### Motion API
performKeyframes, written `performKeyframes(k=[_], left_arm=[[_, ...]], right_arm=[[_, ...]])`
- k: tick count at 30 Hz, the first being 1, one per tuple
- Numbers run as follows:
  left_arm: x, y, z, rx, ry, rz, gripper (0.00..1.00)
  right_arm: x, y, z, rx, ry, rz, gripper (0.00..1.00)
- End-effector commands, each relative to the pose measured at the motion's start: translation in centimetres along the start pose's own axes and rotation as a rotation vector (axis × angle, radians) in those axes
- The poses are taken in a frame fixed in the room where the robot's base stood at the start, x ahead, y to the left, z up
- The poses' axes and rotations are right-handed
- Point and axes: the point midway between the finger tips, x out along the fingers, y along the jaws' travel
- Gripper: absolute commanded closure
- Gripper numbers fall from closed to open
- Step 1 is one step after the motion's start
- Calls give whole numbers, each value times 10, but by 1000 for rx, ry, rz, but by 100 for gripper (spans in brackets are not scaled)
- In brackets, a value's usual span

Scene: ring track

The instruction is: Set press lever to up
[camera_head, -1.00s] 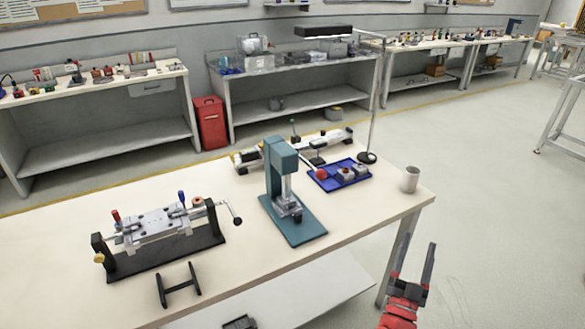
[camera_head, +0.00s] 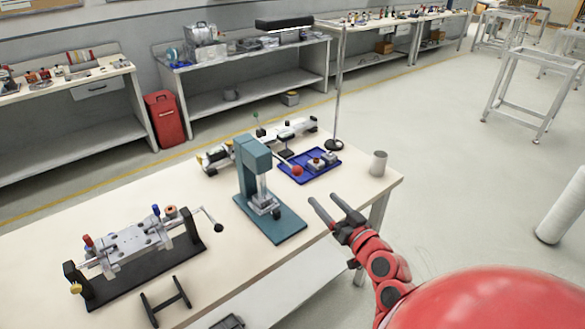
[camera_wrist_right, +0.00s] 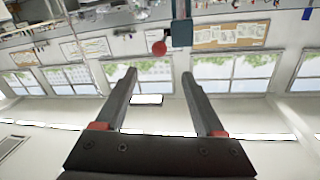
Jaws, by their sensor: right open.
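The teal press (camera_head: 252,182) stands upright on its flat base near the table's front right part. Its lever is a thin rod ending in a red ball (camera_head: 297,170); it points right and slightly down in the head view, in front of the blue tray. My right gripper (camera_head: 323,199) is open and empty, right of the press and apart from the ball. In the right wrist view, which looks upside down, the red ball (camera_wrist_right: 159,48) shows beyond and between the two fingers, beside the teal press (camera_wrist_right: 181,32). My left gripper is not in view.
The blue tray (camera_head: 284,174) holds small parts. A grey cup (camera_head: 379,163) stands at the table's right corner. A lamp post (camera_head: 338,100) rises behind the tray. A vise-like fixture (camera_head: 130,245) and a black stand (camera_head: 165,301) are at the left.

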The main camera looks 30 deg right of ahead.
Motion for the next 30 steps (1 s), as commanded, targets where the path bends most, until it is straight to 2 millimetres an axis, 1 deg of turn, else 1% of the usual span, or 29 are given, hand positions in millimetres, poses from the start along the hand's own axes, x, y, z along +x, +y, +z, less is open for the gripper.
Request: performKeyframes(k=[1, 3, 9, 15, 21, 25, 30], left_arm=[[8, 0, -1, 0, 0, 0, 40], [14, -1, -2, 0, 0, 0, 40], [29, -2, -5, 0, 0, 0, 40], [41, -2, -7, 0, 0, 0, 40], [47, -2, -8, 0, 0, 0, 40], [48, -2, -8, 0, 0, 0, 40], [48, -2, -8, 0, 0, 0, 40]], right_arm=[[12, -3, -3, 0, -5, -6, 29], [28, -3, -6, -2, -2, -6, 29], [76, -2, -5, 0, -2, -4, 29], [116, -1, -5, 0, 1, -1, 29], [141, 0, -2, 0, 0, 0, 29], [148, 1, -2, -2, 2, 3, 29], [151, 1, -1, -2, 3, 3, 29]])
